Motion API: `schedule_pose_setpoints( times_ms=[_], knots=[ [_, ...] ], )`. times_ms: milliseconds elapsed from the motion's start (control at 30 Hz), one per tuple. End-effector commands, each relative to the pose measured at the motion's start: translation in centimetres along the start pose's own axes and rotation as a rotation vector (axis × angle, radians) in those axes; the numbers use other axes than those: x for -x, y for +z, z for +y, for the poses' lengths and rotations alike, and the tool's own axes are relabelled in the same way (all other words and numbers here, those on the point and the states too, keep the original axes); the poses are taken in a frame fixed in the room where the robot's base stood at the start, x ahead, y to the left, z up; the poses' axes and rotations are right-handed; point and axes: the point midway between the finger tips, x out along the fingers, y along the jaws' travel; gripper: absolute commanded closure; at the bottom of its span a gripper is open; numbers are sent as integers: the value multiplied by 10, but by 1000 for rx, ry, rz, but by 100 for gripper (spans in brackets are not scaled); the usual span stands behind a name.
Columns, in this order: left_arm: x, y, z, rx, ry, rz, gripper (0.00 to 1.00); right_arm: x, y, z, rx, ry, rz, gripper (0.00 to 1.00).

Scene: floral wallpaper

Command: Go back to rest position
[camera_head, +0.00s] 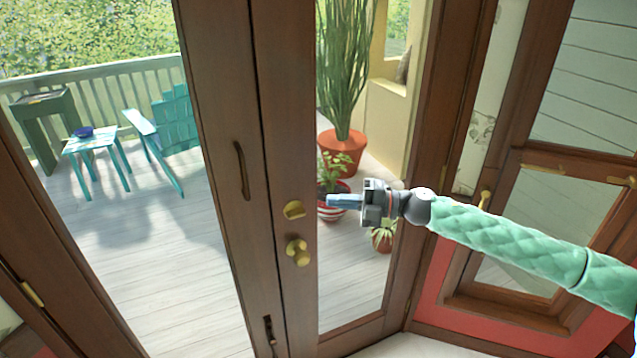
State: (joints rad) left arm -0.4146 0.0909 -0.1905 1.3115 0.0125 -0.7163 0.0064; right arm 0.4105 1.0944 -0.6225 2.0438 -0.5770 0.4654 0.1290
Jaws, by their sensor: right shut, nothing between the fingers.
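My right gripper (345,201) is at the end of my green padded right arm, which comes in from the right. Its fingers are shut and empty and point left. In the picture they lie just right of the brass door knob (297,252) and the brass lock plate above it (293,209); I cannot tell the exact gap. The wooden glass door (288,120) stands in front of me. My left gripper is not in view.
A dark pull handle (241,170) is on the left door panel. Through the glass are a deck with a turquoise chair (172,125), a small table (92,143) and potted plants (344,148). A wood-framed window (540,215) with a red wall below is at right.

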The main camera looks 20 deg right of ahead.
Motion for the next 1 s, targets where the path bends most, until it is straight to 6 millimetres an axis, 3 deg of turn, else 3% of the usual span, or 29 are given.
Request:
schedule_pose_setpoints(
  times_ms=[167,267,367,567,700,867,1000],
  knots=[
    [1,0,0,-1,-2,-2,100,-2,3,-6,-17,11,-16,100],
    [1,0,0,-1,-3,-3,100,-6,14,-22,-66,40,-68,100],
    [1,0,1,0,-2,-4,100,-11,32,-50,-148,80,-158,100],
    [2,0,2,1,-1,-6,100,-12,65,-128,-350,148,-378,100],
    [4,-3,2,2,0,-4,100,-5,78,-196,-500,171,-540,100],
    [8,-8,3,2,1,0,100,9,78,-284,-680,174,-729,100],
    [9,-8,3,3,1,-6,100,24,63,-364,-835,155,-885,100]
  ],
)
